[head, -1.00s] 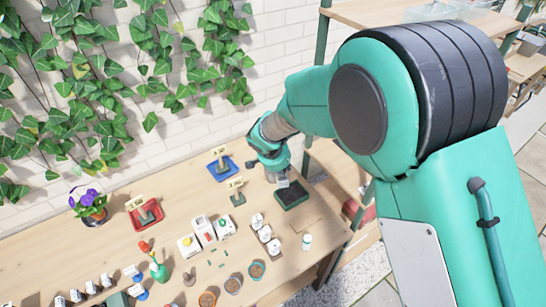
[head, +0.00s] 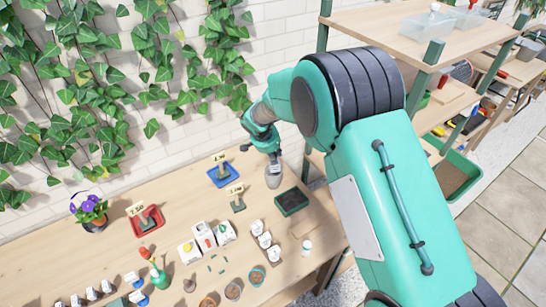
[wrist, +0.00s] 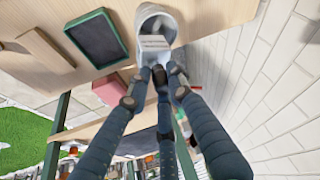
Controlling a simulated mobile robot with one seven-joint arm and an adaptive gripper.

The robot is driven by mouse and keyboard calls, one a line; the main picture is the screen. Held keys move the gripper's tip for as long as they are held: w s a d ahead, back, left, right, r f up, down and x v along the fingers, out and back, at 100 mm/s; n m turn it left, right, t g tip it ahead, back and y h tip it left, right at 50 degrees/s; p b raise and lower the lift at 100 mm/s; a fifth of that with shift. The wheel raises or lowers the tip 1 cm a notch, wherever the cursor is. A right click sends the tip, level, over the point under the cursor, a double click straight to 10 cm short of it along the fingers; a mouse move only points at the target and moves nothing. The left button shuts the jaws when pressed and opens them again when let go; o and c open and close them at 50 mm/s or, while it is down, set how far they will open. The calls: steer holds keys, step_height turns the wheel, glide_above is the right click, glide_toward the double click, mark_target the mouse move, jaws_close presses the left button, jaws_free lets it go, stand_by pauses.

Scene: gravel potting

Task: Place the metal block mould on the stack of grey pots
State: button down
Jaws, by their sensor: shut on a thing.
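The stack of grey pots (head: 273,178) stands on the bench near the wall, left of the green tray. Its round pale mouth also shows in the wrist view (wrist: 171,30). My gripper (head: 269,148) is directly above the stack. In the wrist view my gripper (wrist: 166,70) is shut on the metal block mould (wrist: 154,42), a small pale-grey block. The mould (head: 273,158) appears at the mouth of the top pot. I cannot tell whether it touches the pot. My gripper hides part of the mould.
The green tray (head: 291,211) with dark filling is close on the right. A blue tray (head: 222,183) and a labelled stand (head: 238,205) are to the left. The brick wall is close behind.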

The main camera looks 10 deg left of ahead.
steer(key=w, duration=0.1)
steer(key=w+a, duration=0.1)
steer(key=shift+w+a+f, duration=0.1)
steer(key=shift+w+a, duration=0.05)
steer(key=shift+w, duration=0.15)
steer(key=shift+f, duration=1.75)
steer(key=shift+f, duration=0.2)
steer(key=c, duration=1.5)
jaws_free()
steer(key=shift+c, duration=0.2)
steer(key=shift+r, duration=0.2)
